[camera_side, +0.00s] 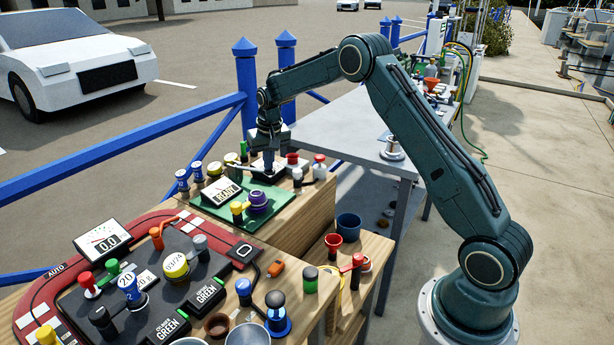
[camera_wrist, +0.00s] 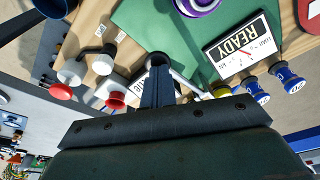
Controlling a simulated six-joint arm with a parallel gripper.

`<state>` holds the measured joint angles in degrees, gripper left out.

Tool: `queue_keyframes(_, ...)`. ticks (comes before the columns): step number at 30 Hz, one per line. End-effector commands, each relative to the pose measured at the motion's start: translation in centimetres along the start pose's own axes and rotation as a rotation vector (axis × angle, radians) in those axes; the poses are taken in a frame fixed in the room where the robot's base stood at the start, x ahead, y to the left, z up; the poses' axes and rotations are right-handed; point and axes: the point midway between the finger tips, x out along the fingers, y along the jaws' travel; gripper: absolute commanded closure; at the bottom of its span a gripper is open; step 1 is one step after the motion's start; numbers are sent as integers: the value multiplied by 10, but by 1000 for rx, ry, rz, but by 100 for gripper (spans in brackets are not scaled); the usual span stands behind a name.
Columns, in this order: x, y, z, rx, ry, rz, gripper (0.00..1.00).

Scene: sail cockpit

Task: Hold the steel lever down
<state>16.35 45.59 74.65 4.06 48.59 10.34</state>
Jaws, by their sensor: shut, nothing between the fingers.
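The steel lever (camera_wrist: 184,80) shows in the wrist view as a pale metal bar beside my fingers, partly hidden by them. In the side view a thin light bar (camera_side: 241,168) runs left from below my gripper, over the back of the green board (camera_side: 270,203). My gripper (camera_side: 268,168) points down there with its fingers shut and empty. In the wrist view my gripper (camera_wrist: 158,68) has its tips at a dark round end by the lever. I cannot tell whether they press on it. A gauge reading READY (camera_wrist: 241,47) stands on the green board.
Red and white knobs (camera_side: 319,165) stand close right of my gripper. Blue-and-white knobs (camera_side: 197,171) stand to its left. A purple knob (camera_side: 259,201) and a yellow one (camera_side: 237,210) are in front. A black panel with a red border (camera_side: 52,270) fills the near left.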

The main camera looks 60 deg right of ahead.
Motion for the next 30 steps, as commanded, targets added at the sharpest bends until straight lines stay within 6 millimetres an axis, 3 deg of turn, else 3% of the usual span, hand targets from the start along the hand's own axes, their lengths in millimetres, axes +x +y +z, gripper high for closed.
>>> queue_keyframes(30, 22, -1, 4, 0, 3, -1, 100)
